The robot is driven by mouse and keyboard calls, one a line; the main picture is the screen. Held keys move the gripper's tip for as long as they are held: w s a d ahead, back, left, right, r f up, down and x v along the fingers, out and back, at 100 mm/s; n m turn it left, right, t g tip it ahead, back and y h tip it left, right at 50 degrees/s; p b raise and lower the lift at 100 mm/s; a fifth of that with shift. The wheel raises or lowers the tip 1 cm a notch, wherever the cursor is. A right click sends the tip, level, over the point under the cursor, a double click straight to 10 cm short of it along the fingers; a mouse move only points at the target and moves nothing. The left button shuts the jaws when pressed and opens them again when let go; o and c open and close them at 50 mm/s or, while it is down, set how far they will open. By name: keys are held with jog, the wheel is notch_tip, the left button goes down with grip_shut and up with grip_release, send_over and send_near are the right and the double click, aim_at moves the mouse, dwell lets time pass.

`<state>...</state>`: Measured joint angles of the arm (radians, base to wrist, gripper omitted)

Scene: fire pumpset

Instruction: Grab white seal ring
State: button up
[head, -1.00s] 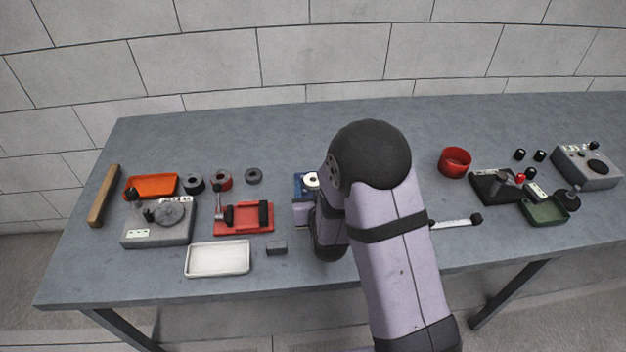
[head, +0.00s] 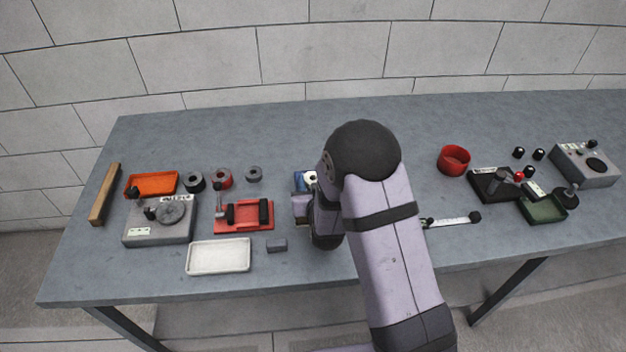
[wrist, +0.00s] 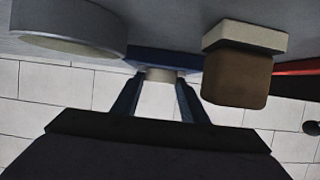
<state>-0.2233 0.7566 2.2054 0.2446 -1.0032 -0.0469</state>
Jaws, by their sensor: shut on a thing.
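The white seal ring (head: 311,177) shows in the head view at the blue holder (head: 299,183), partly covered by my arm. In the wrist view, which is upside down, a pale ring-like piece (wrist: 164,74) sits between the fingertips of my gripper (wrist: 160,82), against the blue holder (wrist: 150,58). My gripper is shut on this piece, seen edge-on, and it appears to be the white seal ring. Whether it is clear of the holder, I cannot tell. In the head view my arm hides the fingertips.
A grey round part (wrist: 68,30) and a brown block with a pale base (wrist: 238,75) flank the gripper closely. A red fixture (head: 244,215), a white tray (head: 219,256) and a small grey block (head: 277,245) lie left. A red cup (head: 454,159) stands right.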

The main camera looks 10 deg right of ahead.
jog(key=shift+r, duration=0.1)
notch_tip(320, 180, up, 10)
dwell(0.8)
